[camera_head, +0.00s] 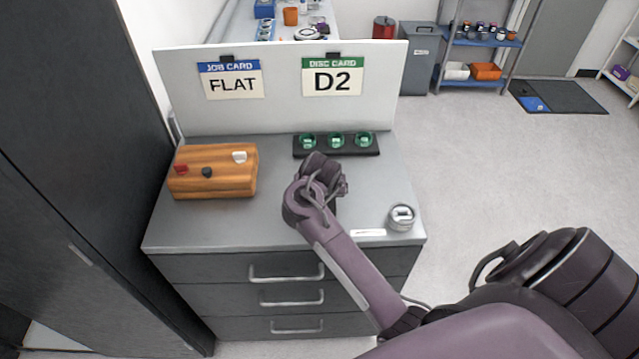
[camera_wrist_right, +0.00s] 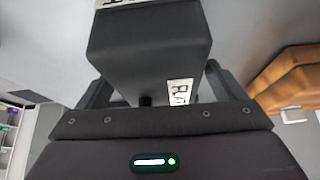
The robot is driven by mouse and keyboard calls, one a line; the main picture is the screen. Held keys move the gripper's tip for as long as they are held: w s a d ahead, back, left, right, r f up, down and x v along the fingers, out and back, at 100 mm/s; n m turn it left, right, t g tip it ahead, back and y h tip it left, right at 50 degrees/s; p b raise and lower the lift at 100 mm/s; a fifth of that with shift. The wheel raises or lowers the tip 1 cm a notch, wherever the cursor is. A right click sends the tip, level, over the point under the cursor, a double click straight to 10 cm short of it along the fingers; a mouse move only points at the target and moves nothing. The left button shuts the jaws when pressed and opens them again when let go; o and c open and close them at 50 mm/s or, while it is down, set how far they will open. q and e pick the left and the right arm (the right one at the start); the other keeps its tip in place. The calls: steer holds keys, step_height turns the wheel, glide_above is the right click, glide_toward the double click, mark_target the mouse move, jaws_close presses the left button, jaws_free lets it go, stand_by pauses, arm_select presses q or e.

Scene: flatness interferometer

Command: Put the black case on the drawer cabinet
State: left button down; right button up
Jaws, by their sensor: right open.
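The drawer cabinet (camera_head: 215,225) has a grey top and dark drawers with silver handles. My right gripper (camera_head: 330,178) is over the middle of its top, behind the front edge. In the right wrist view the black case (camera_wrist_right: 148,55) fills the space in front of my right gripper (camera_wrist_right: 155,92), with white labels on its sides. The case stands between the two open fingers. In the head view my gripper and wrist hide the case, so I cannot clearly tell where it meets the top. My left gripper is not in view.
On the cabinet top are an orange wooden box (camera_head: 212,172) at left, a black rack with green discs (camera_head: 337,147) at the back and a round metal piece (camera_head: 402,217) at right. A white board (camera_head: 280,112) with two cards stands behind. The front left of the top is clear.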

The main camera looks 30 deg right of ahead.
steer(key=p+v, duration=0.6)
steer(key=v, duration=0.3)
steer(key=shift+s+r, duration=0.1)
steer(key=shift+r, duration=0.25)
steer(key=shift+s+a+r+p, duration=0.1)
steer(key=shift+s+r+p, duration=0.05)
steer(key=shift+p, duration=0.25)
steer(key=shift+a, duration=0.1)
